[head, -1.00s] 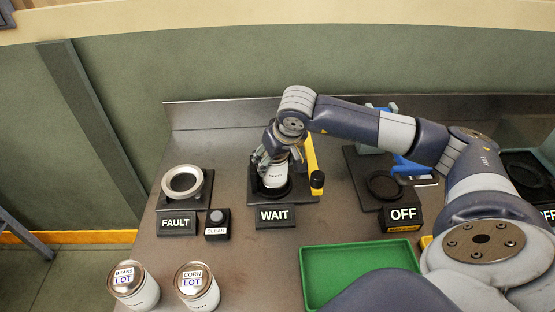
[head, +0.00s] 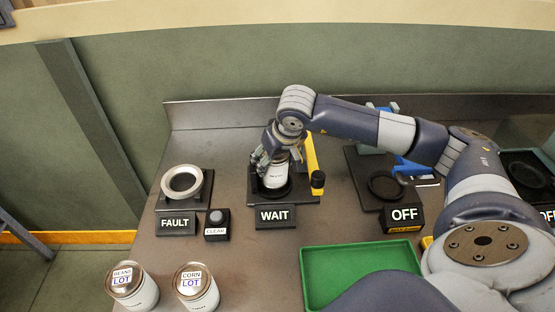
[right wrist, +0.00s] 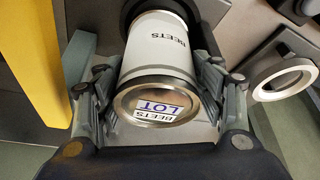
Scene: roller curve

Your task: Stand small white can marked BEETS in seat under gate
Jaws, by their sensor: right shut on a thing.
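The small white can marked BEETS (right wrist: 158,52) shows large in the right wrist view, with a silver lid labelled BEETS LOT. In the head view the can (head: 275,178) is upright in or just over the round black seat (head: 268,194) behind the WAIT sign (head: 275,216). My right gripper (head: 272,158) is shut on the can from above, with one finger on each side. Whether the can's base touches the seat's bottom is hidden. The yellow gate arm (head: 312,165) stands just right of the can, apart from it. My left gripper is not in view.
A ring on a stand (head: 182,183) is behind the FAULT sign (head: 175,223), beside a CLEAR button (head: 217,220). BEANS (head: 133,287) and CORN (head: 197,288) cans stand at front left. A green tray (head: 322,258) lies at front, and an empty seat (head: 384,186) is behind the OFF sign (head: 403,216).

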